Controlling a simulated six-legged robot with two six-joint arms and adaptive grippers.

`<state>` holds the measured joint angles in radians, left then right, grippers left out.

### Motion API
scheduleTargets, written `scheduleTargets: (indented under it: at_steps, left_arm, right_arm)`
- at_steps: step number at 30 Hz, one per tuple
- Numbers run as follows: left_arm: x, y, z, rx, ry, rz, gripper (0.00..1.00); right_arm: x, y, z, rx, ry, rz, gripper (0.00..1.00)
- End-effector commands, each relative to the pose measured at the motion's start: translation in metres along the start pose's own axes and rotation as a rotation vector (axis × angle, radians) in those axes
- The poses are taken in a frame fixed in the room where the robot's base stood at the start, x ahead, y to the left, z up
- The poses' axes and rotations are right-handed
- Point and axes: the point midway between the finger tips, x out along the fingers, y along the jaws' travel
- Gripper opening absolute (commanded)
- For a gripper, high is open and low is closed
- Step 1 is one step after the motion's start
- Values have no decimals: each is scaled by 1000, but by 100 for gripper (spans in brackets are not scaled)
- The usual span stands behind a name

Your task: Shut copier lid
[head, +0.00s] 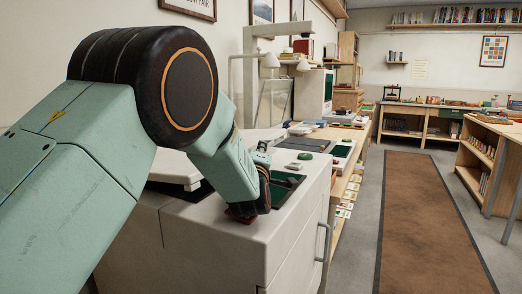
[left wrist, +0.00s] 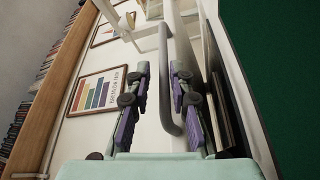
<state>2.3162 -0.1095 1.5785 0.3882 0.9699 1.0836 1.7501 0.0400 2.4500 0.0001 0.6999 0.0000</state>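The pale grey copier (head: 240,245) stands in front of me in the head view. A white slab on its top (head: 172,168), likely the lid, is partly hidden behind my left arm, with a dark gap below it. My left gripper is over the copier top, its fingertips hidden in the head view. In the left wrist view my left gripper (left wrist: 160,85) is open, its two purple-sided fingers apart. A grey bar handle (left wrist: 164,60) on a white panel runs between and beyond them. I cannot tell whether they touch it. My right gripper is in neither view.
A grey handle (head: 325,242) sticks out from the copier's right side. A long bench (head: 345,185) with cards and trays runs behind it. The brown carpet runner (head: 425,220) is clear. A green surface (left wrist: 280,50) is close at the right in the wrist view.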

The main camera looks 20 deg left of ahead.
Motion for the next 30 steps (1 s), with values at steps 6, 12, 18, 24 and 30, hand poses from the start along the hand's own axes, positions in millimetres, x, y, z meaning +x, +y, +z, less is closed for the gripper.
scheduleTargets:
  at_steps: [6,12,18,24,30]
  left_arm:
    - [-30,0,1,3,-3,0,21]
    - [-44,0,0,1,-2,0,21]
    - [-46,-1,0,0,-1,-1,21]
    - [-48,-1,0,1,-2,-1,21]
    - [-58,-2,1,1,-3,-1,21]
  right_arm:
    - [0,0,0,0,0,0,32]
    - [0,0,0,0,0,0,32]
    - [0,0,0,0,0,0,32]
    - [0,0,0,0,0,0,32]
    - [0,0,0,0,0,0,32]
